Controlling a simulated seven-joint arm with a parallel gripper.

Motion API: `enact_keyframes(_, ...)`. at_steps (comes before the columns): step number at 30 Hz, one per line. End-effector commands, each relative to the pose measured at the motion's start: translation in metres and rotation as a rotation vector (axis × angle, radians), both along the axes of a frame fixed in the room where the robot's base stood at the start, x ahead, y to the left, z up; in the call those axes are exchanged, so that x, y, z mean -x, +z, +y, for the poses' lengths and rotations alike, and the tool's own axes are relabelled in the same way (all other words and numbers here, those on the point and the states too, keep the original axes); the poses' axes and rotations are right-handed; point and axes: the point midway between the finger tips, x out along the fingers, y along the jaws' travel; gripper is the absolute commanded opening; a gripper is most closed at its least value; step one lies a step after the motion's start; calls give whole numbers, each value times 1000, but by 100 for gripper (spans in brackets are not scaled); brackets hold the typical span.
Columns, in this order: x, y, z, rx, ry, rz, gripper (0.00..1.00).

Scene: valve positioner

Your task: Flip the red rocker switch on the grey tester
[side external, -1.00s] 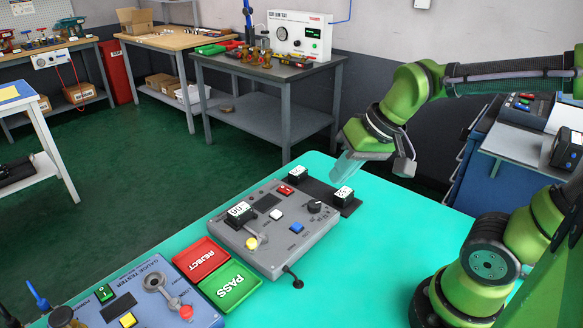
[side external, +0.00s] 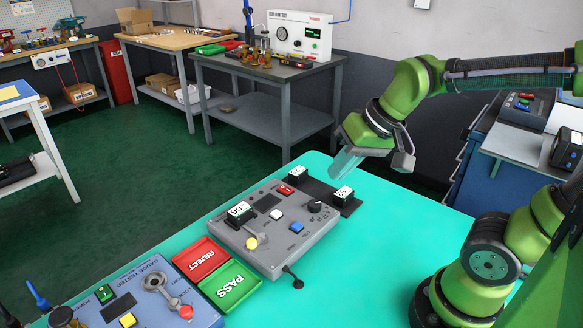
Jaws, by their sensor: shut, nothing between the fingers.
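The grey tester (side external: 262,255) lies on the teal table in the side external view. Its red rocker switch (side external: 285,189) is at the tester's far edge, near a small black block with a white top. Which way the rocker is tipped is too small to tell. My gripper (side external: 343,167) is shut and empty, pointing down and left. It is above and to the right of the red switch in the picture, apart from it, over the black mat.
Black blocks with white tops stand on the black mat (side external: 325,191) and on the tester. The red REJECT tray (side external: 201,258), green PASS tray (side external: 230,286) and blue gauge tester (side external: 143,297) lie front left.

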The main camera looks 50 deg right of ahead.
Motion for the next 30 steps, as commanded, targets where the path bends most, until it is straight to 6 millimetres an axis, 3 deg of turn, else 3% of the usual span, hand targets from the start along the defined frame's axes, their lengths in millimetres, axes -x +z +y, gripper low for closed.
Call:
enact_keyframes(10, -92, -13, -32, -59, -265, 254, 0)
enact_keyframes(21, -182, -52, -75, -71, -743, 484, 0)
enact_keyframes(25, -202, -55, -85, -76, -927, 514, 0)
enact_keyframes(30, -208, -37, -86, -119, -1101, 515, 0)
